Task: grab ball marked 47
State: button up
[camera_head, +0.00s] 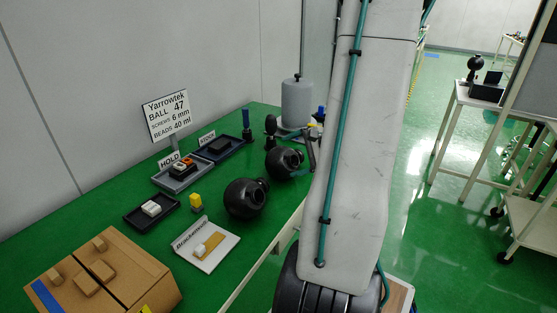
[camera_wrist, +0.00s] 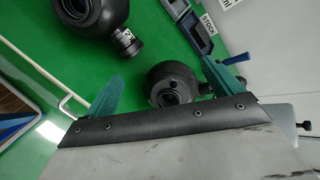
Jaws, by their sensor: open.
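Two black balls with short necks stand on the green table. The nearer ball (camera_head: 244,199) also shows at the top of the wrist view (camera_wrist: 90,14), with a small white label on its neck that I cannot read. No number is readable on either. My gripper (camera_wrist: 163,69) is open, with teal fingers spread to either side of the farther ball. I cannot tell whether they touch it.
A sign (camera_head: 170,116) reads "BALL 47". Dark trays labelled HOLD (camera_head: 166,179) and STOCK (camera_head: 232,151) stand behind the balls. A grey cylinder (camera_head: 297,103) stands at the back. A cardboard box (camera_head: 120,262) and a white board (camera_head: 222,254) are in front.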

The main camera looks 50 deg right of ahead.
aim_at(294, 161)
jog(key=s+d+f+m+h, duration=0.2)
jog(key=s+d+f+m, duration=0.15)
jog(key=d, duration=0.25)
jog(key=shift+n+t, duration=0.25)
jog(key=shift+t, duration=0.15)
jog(key=x, duration=0.7)
jog(key=shift+d+r, duration=0.2)
jog(key=shift+d, duration=0.2)
jog(key=shift+a, duration=0.1)
jog(key=c, duration=1.9)
